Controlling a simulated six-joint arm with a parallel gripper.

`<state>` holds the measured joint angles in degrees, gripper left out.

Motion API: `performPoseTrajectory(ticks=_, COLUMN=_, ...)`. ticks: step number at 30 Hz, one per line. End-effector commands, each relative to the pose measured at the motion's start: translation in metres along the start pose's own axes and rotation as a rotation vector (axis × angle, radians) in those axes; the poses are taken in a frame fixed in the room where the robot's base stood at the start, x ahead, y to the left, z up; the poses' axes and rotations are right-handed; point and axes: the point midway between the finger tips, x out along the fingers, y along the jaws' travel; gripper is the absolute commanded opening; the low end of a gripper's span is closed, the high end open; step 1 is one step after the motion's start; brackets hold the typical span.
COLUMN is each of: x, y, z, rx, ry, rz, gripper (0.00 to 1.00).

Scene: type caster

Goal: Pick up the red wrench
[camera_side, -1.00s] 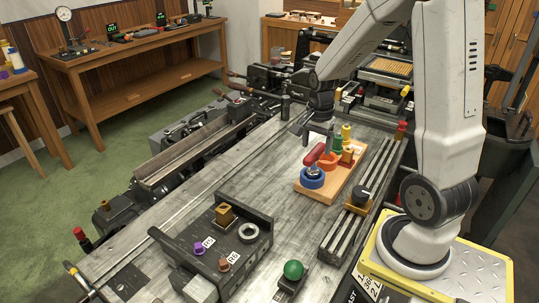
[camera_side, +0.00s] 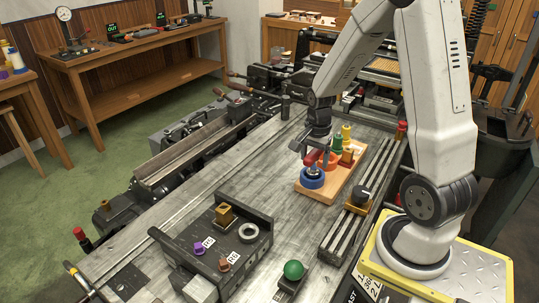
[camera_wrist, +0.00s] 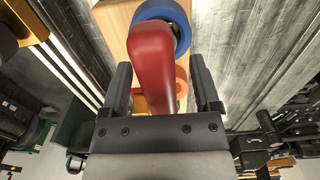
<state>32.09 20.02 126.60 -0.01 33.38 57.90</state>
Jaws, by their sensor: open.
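The red wrench (camera_wrist: 152,65) shows large in the wrist view, its thick rounded red end pointing up in the picture. It runs down between the two fingers of my gripper (camera_wrist: 163,78), with a visible gap on each side. My gripper is open around it and does not visibly touch it. The wrench's lower part is hidden behind my gripper's body. In the side view my gripper (camera_side: 316,148) is low over the orange board (camera_side: 334,192), and only a little of the red wrench (camera_side: 311,158) shows beside it.
A blue ring (camera_side: 312,178) sits on the board close to my gripper, and green (camera_side: 337,142) and yellow (camera_side: 346,132) pieces stand behind. A slotted rail (camera_side: 352,216) lies to the right. A dark fixture block (camera_side: 216,248) stands nearer the camera. Bare bench lies between.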

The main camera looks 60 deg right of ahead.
Motion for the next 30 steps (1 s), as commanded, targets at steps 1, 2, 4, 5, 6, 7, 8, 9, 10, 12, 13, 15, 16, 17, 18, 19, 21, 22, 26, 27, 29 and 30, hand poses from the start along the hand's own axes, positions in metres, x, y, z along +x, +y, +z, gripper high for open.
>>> performPoseTrajectory(ticks=1, x=0.0, y=0.0, z=0.0, rx=0.0, ry=0.0, rz=0.0, gripper=0.79)
performPoseTrajectory(ticks=2, x=0.0, y=0.0, z=0.0, rx=0.0, ry=0.0, rz=0.0, gripper=0.79)
performPoseTrajectory(ticks=4, x=0.0, y=0.0, z=0.0, rx=0.0, ry=0.0, rz=0.0, gripper=0.57)
performPoseTrajectory(ticks=5, x=0.0, y=0.0, z=0.0, rx=0.0, ry=0.0, rz=0.0, gripper=0.48)
performPoseTrajectory(ticks=6, x=0.0, y=0.0, z=0.0, rx=0.0, ry=0.0, rz=0.0, gripper=0.35)
performPoseTrajectory(ticks=7, x=0.0, y=0.0, z=0.0, rx=0.0, ry=0.0, rz=0.0, gripper=0.25)
performPoseTrajectory(ticks=8, x=0.0, y=0.0, z=0.0, rx=0.0, ry=0.0, rz=0.0, gripper=0.16)
performPoseTrajectory(ticks=9, x=0.0, y=0.0, z=0.0, rx=0.0, ry=0.0, rz=0.0, gripper=0.03)
performPoseTrajectory(ticks=10, x=0.0, y=0.0, z=0.0, rx=0.0, ry=0.0, rz=0.0, gripper=0.0)
performPoseTrajectory(ticks=12, x=0.0, y=0.0, z=0.0, rx=0.0, ry=0.0, rz=0.0, gripper=0.0)
performPoseTrajectory(ticks=13, x=-0.001, y=0.0, z=0.0, rx=0.0, ry=0.001, rz=-0.001, gripper=0.0)
performPoseTrajectory(ticks=15, x=-0.001, y=0.0, z=0.0, rx=0.0, ry=0.001, rz=-0.001, gripper=0.0)
performPoseTrajectory(ticks=16, x=-0.001, y=0.0, z=0.0, rx=0.0, ry=0.001, rz=-0.001, gripper=0.0)
performPoseTrajectory(ticks=17, x=-0.001, y=0.0, z=0.0, rx=0.0, ry=0.001, rz=-0.001, gripper=0.0)
performPoseTrajectory(ticks=18, x=-0.001, y=0.0, z=0.0, rx=0.0, ry=0.001, rz=-0.001, gripper=0.0)
performPoseTrajectory(ticks=19, x=-0.001, y=0.0, z=0.0, rx=0.0, ry=0.001, rz=-0.001, gripper=0.0)
performPoseTrajectory(ticks=21, x=-0.001, y=0.0, z=0.0, rx=0.0, ry=0.001, rz=-0.001, gripper=0.0)
performPoseTrajectory(ticks=22, x=-0.002, y=-0.001, z=0.0, rx=0.0, ry=0.001, rz=-0.002, gripper=0.0)
performPoseTrajectory(ticks=26, x=-0.007, y=-0.001, z=-0.001, rx=0.0, ry=0.002, rz=-0.003, gripper=0.0)
performPoseTrajectory(ticks=27, x=-0.01, y=-0.001, z=-0.001, rx=0.0, ry=0.002, rz=-0.003, gripper=0.0)
performPoseTrajectory(ticks=29, x=-0.015, y=-0.001, z=-0.001, rx=0.0, ry=0.002, rz=-0.004, gripper=0.0)
performPoseTrajectory(ticks=30, x=-0.018, y=-0.001, z=-0.001, rx=0.0, ry=0.003, rz=-0.004, gripper=0.0)
